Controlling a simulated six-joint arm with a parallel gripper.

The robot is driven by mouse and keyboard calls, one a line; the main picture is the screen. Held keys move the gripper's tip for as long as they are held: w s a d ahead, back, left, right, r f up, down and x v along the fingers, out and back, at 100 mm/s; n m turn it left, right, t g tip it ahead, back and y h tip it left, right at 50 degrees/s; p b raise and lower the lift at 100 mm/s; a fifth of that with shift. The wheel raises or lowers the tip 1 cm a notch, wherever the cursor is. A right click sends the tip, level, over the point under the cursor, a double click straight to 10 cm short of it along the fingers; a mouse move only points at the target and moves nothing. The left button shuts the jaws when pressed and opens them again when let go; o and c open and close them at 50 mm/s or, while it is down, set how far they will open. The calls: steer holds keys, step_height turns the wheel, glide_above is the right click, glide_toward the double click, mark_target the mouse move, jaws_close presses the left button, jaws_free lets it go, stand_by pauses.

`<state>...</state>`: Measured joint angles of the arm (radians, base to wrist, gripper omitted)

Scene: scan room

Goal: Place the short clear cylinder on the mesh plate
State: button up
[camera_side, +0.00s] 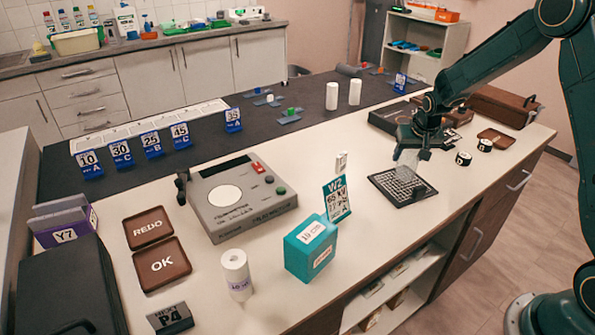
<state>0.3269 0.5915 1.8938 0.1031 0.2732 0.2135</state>
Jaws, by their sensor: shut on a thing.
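My gripper (420,150) is at the right of the white table, pointing down. It is shut on a short clear cylinder (407,160), which is pale and see-through. The fingers partly hide the cylinder's upper part.
A small white labelled block (341,161) stands left of the plate. A teal "W2" card (336,199) and a teal box (311,247) stand further left.

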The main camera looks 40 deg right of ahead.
steer(key=shift+f, duration=1.3)
steer(key=shift+f, duration=0.1)
steer(key=o, duration=1.2)
steer(key=v, duration=1)
steer(key=shift+r, duration=0.25)
steer(key=shift+v, duration=0.85)
